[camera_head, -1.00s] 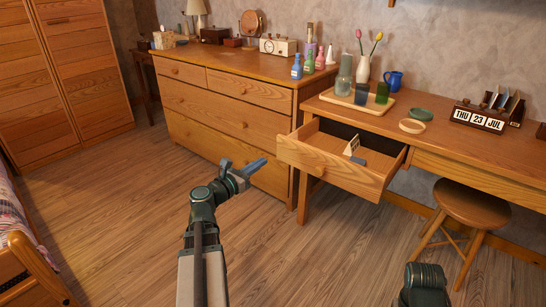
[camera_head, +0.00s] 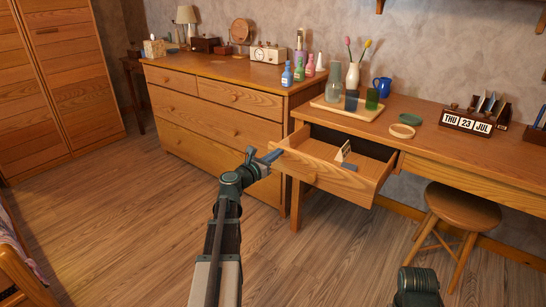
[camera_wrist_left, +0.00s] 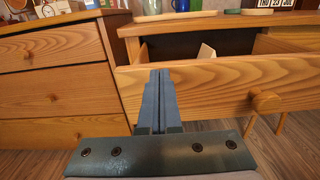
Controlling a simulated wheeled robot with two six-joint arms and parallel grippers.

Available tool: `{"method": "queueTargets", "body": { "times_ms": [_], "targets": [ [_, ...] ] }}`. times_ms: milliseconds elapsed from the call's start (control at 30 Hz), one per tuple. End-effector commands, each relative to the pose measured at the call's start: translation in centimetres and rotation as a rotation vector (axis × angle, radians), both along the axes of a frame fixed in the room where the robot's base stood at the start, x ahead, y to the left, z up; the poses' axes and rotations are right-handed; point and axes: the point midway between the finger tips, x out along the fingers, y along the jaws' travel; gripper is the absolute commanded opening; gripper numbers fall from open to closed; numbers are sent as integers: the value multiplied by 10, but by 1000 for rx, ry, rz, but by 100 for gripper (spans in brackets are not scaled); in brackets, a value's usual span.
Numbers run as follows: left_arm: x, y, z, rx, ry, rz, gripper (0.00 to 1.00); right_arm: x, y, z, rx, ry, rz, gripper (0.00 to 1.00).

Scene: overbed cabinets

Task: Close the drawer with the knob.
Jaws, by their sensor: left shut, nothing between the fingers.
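The wooden desk drawer (camera_head: 330,182) stands pulled out from the desk, with small items inside it. Its round knob (camera_head: 311,178) is on the front panel, and the knob shows clearly in the left wrist view (camera_wrist_left: 264,101). My left gripper (camera_head: 268,158) is shut and empty, at the left end of the drawer front. In the left wrist view the shut fingers (camera_wrist_left: 157,88) point at the drawer front, left of the knob. I cannot tell whether they touch the panel. My right arm shows only as a piece at the bottom right; its gripper is out of view.
A wooden dresser (camera_head: 220,104) with shut drawers stands left of the desk. A tray (camera_head: 345,110) with glasses, a vase and a calendar (camera_head: 466,120) are on the desktop. A stool (camera_head: 460,207) stands under the desk at right. The floor in front is clear.

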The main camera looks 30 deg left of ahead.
Motion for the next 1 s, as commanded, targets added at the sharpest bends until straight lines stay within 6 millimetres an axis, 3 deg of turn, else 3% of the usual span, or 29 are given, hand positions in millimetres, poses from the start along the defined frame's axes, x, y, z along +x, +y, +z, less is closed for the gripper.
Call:
{"method": "queueTargets", "body": {
  "times_ms": [300, 467, 667, 1000],
  "targets": [
    [1, 0, 0, 0, 0, 0, 0, 0, 0, 0, 0, 0, 0, 50],
    [13, 0, 0, 0, 0, 0, 0, 0, 0, 0, 0, 0, 0, 50],
    [54, -2, 0, 0, 0, -2, 0, 0, 0, 0, 0, 0, 0, 50],
    [149, -9, 0, 0, 0, -2, 0, 0, 0, 0, 0, 0, 0, 50]
  ]
}}
